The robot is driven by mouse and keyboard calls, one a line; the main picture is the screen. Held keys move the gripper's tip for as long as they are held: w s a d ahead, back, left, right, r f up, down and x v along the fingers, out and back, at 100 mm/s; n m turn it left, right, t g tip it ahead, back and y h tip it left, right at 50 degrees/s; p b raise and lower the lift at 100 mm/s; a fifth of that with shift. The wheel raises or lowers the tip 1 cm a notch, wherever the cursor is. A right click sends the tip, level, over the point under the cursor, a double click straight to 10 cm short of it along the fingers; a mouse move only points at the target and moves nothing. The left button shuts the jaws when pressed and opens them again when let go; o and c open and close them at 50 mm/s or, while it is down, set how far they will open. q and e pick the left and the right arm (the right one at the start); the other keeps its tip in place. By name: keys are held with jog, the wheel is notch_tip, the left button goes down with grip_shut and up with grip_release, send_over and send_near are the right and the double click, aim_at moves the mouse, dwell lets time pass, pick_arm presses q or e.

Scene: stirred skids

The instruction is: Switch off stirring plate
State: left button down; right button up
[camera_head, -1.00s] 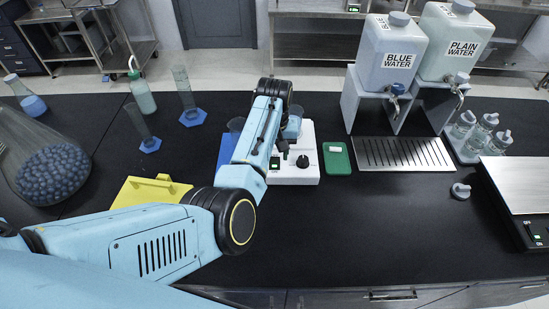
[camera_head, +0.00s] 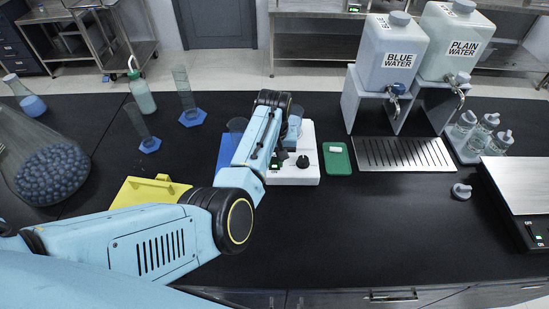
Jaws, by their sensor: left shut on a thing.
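The white stirring plate (camera_head: 306,178) stands on the black bench near the middle of the head view. A black round knob (camera_head: 302,161) shows on its front, and a small green-lit display (camera_head: 275,164) sits left of it. My left gripper (camera_head: 281,153) reaches over the plate from the left, pointing down at its front controls, just left of the black knob. It is shut on a small control there, mostly hidden by the fingers. My arm and wrist cover much of the plate's top. My right gripper is not in view.
A green tray (camera_head: 337,158) lies right of the plate, with a metal drip grate (camera_head: 405,154) beyond. A blue mat (camera_head: 226,150) and yellow holder (camera_head: 150,190) lie to the left. The BLUE WATER tank (camera_head: 388,50) stands behind.

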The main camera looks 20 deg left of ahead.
pick_arm(q)
jog(key=shift+w+a+f+g+b, duration=0.1)
jog(key=shift+w+g+b, duration=0.2)
jog(key=shift+g+b, duration=0.6)
jog(key=shift+w+g+h+b, duration=0.1)
jog(key=shift+g+h+b, duration=0.2)
jog(key=shift+b, duration=0.95)
jog(key=c, duration=1.2)
grip_release()
jog(key=shift+c, duration=0.2)
jog(key=shift+r, duration=0.2)
